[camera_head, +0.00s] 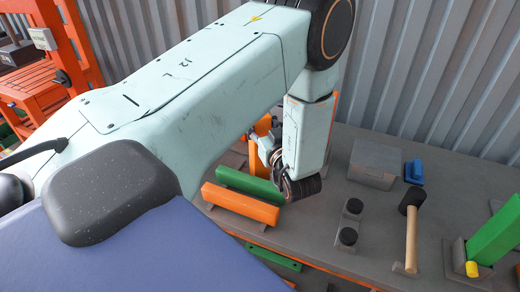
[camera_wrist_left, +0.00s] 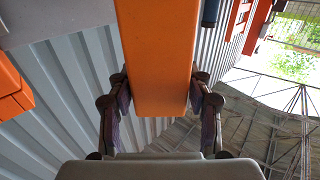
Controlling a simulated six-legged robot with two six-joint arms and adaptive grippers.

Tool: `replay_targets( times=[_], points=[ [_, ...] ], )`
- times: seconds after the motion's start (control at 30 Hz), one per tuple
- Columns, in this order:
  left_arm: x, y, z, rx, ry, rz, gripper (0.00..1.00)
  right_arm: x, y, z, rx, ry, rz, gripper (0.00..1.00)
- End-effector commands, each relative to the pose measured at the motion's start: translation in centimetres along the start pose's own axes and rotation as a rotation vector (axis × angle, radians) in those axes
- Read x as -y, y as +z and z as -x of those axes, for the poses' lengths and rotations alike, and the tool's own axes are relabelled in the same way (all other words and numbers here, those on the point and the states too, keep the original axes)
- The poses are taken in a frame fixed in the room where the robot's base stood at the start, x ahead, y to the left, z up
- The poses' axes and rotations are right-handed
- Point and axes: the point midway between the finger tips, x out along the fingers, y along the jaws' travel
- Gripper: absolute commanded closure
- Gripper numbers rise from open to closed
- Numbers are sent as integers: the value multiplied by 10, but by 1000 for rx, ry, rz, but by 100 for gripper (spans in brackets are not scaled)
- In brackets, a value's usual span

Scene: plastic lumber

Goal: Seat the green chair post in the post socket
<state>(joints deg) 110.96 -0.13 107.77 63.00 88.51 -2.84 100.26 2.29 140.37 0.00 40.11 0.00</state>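A green post (camera_head: 497,234) rises at the right edge of the head view; its top is cut off by the frame. Its foot is at a grey block (camera_head: 458,262) with a yellow knob (camera_head: 472,268); I cannot tell how deep it sits. Another green bar (camera_head: 250,184) lies on the table behind an orange bar. My left gripper (camera_wrist_left: 158,105) has its fingers on both sides of an orange post (camera_wrist_left: 157,60), pads against its sides. In the head view, my arm hides most of that gripper. My right gripper is not in view.
The orange bar (camera_head: 240,205) lies at the table's left. A mallet (camera_head: 411,225), black round knobs (camera_head: 350,220), a grey box (camera_head: 375,162) and a blue item (camera_head: 414,172) rest on the grey table. An orange rack (camera_head: 50,75) stands far left. Corrugated wall (camera_head: 440,70) closes the back.

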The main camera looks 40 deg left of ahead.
Motion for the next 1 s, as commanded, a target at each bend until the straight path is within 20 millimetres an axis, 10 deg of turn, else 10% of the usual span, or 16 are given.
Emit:
replay_targets(
  times=[0.53, 1.0],
  points=[
    [0, 2, 0, 4, 0, -1, 99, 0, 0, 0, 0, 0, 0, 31],
    [0, -1, 0, 4, 0, -1, 100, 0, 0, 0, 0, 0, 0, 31]
  ],
)
